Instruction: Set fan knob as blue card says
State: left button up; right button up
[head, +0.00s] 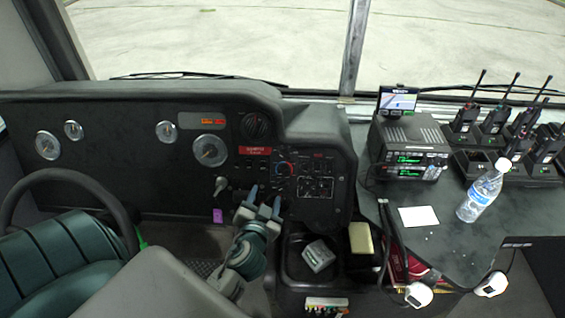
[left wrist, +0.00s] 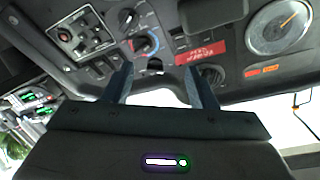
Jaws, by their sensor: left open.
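A small dial knob with a red and blue ring (head: 283,169) sits on the dash panel; it also shows in the left wrist view (left wrist: 146,44). A larger black round control (head: 256,125) sits above a red label (head: 255,151). I cannot tell which one is the fan knob. My left gripper (head: 264,199) is open and empty in front of the lower panel; the left wrist view shows its two fingers (left wrist: 157,76) apart, below the ringed dial. No blue card is recognisable; a white card (head: 418,216) lies on the side desk. My right gripper is out of view.
A steering wheel (head: 62,174) and green seat (head: 60,262) are at the left. A radio (head: 410,152), water bottle (head: 480,193) and several handheld radios crowd the desk. A dark tray holding a grey box (head: 318,256) lies right of my left arm.

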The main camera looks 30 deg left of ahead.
aim_at(283, 158)
pick_arm(q)
jog(key=w+r+p, duration=0.1)
jog(key=w, duration=0.2)
jog(key=w+a+r+m+t+p, duration=0.1)
jog(key=w, duration=0.3)
jog(key=w+a+r+t+p, duration=0.1)
jog(key=w, duration=0.2)
jog(key=shift+w+h, duration=0.4)
jog(key=shift+w+a+p, duration=0.15)
jog(key=shift+w+p, duration=0.15)
jog(key=shift+w, duration=0.2)
jog(key=c, duration=1)
